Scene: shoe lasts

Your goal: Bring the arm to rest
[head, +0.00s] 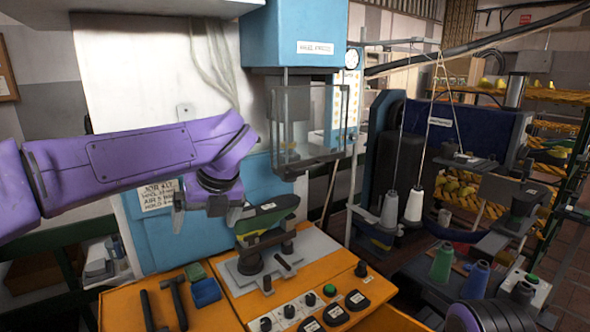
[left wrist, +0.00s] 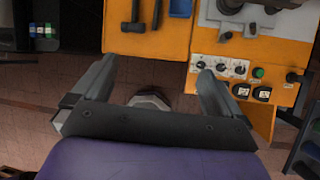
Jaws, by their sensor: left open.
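My left arm reaches in from the left in the head view. Its gripper (head: 208,212) hangs open and empty in front of the blue heel press (head: 295,40), left of the shoe last (head: 268,212). The dark last, with a green patch, sits on a metal jig above the orange bench (head: 225,315). In the left wrist view the two fingers of the left gripper (left wrist: 157,78) stand wide apart with nothing between them. The bench's front edge lies beyond them. I do not see my right gripper.
A hammer (head: 175,300) and blue tray (head: 206,292) lie on the bench, left of the knobs and buttons. The press's clear guard (head: 305,125) is close to the arm's right. Thread cones (head: 414,205) and racks (head: 560,95) stand at right. Open brick floor (left wrist: 50,100) lies before the bench.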

